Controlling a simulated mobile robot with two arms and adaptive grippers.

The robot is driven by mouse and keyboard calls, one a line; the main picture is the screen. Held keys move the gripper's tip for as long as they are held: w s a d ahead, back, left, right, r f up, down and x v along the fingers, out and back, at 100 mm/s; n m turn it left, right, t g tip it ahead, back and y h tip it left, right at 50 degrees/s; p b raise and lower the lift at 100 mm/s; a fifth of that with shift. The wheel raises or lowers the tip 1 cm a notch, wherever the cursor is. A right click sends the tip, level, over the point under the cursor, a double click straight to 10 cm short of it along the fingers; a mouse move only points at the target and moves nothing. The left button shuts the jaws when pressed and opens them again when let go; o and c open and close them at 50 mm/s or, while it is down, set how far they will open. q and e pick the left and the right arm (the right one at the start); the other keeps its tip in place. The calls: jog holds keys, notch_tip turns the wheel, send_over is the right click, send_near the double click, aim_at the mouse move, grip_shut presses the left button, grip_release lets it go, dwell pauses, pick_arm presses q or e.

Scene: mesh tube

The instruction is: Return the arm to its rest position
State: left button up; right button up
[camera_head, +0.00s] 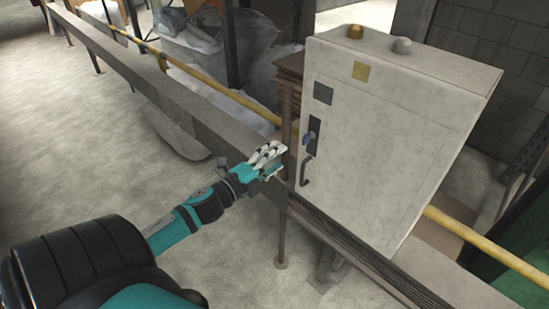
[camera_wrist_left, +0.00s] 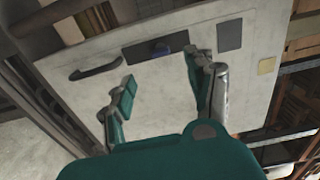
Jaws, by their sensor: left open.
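My left arm reaches from the lower left of the head view. Its gripper (camera_head: 270,158) is at the left edge of a grey control cabinet, close to the door's dark handle and blue knob. In the left wrist view my left gripper (camera_wrist_left: 160,92) is open, with its two fingers spread apart and nothing between them. The cabinet door (camera_wrist_left: 150,95) lies behind the fingers there. My right gripper is in neither view.
The grey cabinet (camera_head: 385,130) has a black handle (camera_head: 305,170) and a blue knob (camera_head: 308,139). A metal rail (camera_head: 130,68) and a yellow pipe (camera_head: 205,78) run past it. White sacks (camera_head: 190,45) lie behind. The concrete floor at left (camera_head: 70,140) is clear.

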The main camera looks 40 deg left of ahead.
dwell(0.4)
pick_arm(q)
jog(key=s+a+f+n+g+y, duration=0.1)
jog(key=s+f+n+g, duration=0.25)
jog(key=f, duration=0.75)
jog(key=s+f+n+g+y, duration=0.1)
jog(key=s+f+n+g, duration=0.2)
jog(key=f, duration=0.9)
jog(key=s+a+f+n+g+y, duration=0.1)
jog(key=s+f+n, duration=0.25)
jog(key=f, duration=0.75)
jog(key=s+d+f+n+g, duration=0.2)
jog(key=s+d+f, duration=0.1)
jog(key=s+f, duration=0.35)
jog(key=s+d+f+n+g, duration=0.1)
jog(key=s+d+f+g, duration=0.15)
jog(key=s+f, duration=0.4)
jog(key=s+d+f+n+g, duration=0.1)
jog(key=s+d+f, duration=0.2)
jog(key=s, duration=0.3)
jog(key=s+d+f+n+g+h, duration=0.1)
jog(key=s+d+f+g, duration=0.1)
jog(key=s+d, duration=0.3)
jog(key=s+d+f+n+g, duration=0.1)
jog(key=s+d+f+g, duration=0.1)
jog(key=s+d+f, duration=0.2)
jog(key=s+f, duration=0.1)
jog(key=s, duration=0.2)
jog(key=shift+s+h, duration=0.15)
jog(key=shift+h, duration=0.25)
